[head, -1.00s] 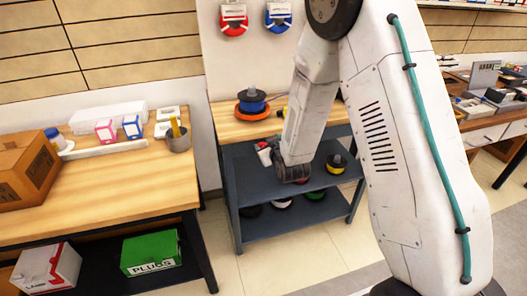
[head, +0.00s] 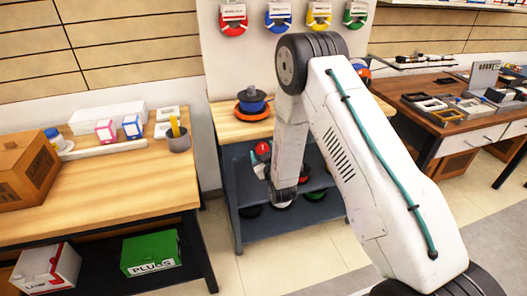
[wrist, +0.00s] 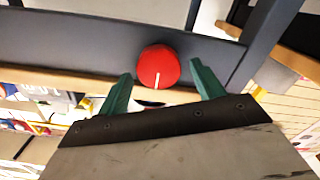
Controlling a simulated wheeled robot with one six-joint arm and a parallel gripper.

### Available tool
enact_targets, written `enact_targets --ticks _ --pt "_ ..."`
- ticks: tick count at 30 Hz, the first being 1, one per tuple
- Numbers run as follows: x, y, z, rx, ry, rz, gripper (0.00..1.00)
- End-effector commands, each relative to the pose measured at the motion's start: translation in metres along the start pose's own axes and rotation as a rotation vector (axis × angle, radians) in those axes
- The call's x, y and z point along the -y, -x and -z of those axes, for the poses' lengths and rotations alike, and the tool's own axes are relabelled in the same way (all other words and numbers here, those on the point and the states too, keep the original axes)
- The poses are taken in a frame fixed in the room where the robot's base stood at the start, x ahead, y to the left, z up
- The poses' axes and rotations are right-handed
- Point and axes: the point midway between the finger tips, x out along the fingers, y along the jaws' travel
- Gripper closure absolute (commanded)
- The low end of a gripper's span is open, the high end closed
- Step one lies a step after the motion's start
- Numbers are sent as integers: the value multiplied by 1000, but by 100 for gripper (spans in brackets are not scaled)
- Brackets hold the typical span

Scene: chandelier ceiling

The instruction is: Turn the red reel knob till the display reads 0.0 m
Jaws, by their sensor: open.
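The red knob (wrist: 158,66) shows in the wrist view as a round disc with a short white line at its lower edge in the picture. It sits on a dark grey beam (wrist: 70,38). My gripper (wrist: 160,70) is open, with its green fingers on either side of the knob in the picture. I see no clear contact, and the depth between them is hard to judge. In the head view my arm reaches down in front of the grey workbench (head: 235,215), and the fingertips are not clear there. No display reading is visible.
Red, blue, yellow and green reels hang on the panel above, such as the red one (head: 233,18). A wooden table (head: 110,185) with boxes stands left. Floor between the tables is clear.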

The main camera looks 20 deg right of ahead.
Motion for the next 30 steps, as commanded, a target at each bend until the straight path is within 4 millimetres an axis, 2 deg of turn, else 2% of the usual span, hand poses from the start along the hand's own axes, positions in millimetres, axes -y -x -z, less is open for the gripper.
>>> enact_targets --ticks 3,10,11,15,23,30 --pt "0 -6 0 0 0 0 33" --pt "0 -7 0 1 0 0 33" --pt "0 -7 0 1 0 0 38" --pt "0 -6 0 1 0 0 77" --pt "-2 -6 -1 2 -10 -1 77" --pt "-2 -6 0 2 -100 -2 77"
